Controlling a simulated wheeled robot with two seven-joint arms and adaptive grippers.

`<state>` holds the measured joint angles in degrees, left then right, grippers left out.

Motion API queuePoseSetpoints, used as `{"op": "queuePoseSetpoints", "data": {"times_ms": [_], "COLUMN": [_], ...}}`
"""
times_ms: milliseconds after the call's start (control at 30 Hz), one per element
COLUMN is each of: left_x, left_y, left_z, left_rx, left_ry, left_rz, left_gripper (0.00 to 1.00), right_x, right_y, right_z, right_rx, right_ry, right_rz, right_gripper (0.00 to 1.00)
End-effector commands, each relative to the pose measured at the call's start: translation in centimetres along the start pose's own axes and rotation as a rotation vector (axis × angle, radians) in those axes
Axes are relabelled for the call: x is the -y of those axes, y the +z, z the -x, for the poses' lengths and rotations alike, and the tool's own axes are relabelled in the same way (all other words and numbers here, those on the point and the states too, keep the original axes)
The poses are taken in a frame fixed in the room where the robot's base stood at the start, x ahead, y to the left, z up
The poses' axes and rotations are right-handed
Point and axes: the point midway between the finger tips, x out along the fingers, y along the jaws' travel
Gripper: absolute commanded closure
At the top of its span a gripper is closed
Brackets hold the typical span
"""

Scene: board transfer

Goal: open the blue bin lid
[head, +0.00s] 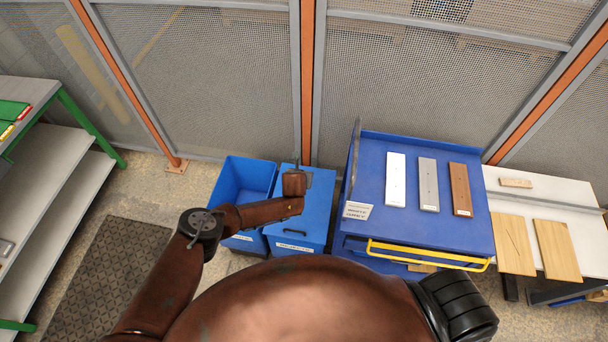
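Two blue bins stand side by side on the floor against the mesh fence. The left blue bin (240,182) is open at the top and looks empty inside. The right blue bin (292,246) has a white label on its front, and its flat blue lid (318,212) lies shut across the top. My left gripper (300,167) is above the back part of this lid, pointing down. My wrist hides most of its fingers, so I cannot tell whether it is open or touches the lid. My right gripper is not in view.
A blue cart (440,235) with a yellow handle (425,256) stands close to the right of the bins, bearing white, grey and brown boards. A white table (575,205) with wooden boards is farther right. Shelves (60,185) stand at left, beside a dark floor mat (100,275).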

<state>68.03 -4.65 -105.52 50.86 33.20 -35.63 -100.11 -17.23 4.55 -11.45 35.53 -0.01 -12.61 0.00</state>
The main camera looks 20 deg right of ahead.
Motion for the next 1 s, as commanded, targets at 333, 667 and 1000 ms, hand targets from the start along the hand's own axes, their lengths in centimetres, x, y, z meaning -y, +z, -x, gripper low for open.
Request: {"op": "queuePoseSetpoints", "data": {"times_ms": [333,667,1000], "left_x": [0.03,0.03,-0.05], "left_y": [-0.02,-0.01,-0.01], "left_z": [0.0,0.0,0.99], "left_rx": [0.0,0.0,-0.002], "left_ry": [0.0,0.0,-0.001], "left_rz": [0.0,0.0,-0.001], "left_gripper": [1.0,1.0,1.0], "right_x": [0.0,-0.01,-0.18], "right_y": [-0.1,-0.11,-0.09], "right_z": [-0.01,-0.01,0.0], "right_rx": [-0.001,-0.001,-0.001], "right_ry": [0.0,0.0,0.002], "right_rz": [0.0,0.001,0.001], "right_gripper": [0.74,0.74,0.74]}}
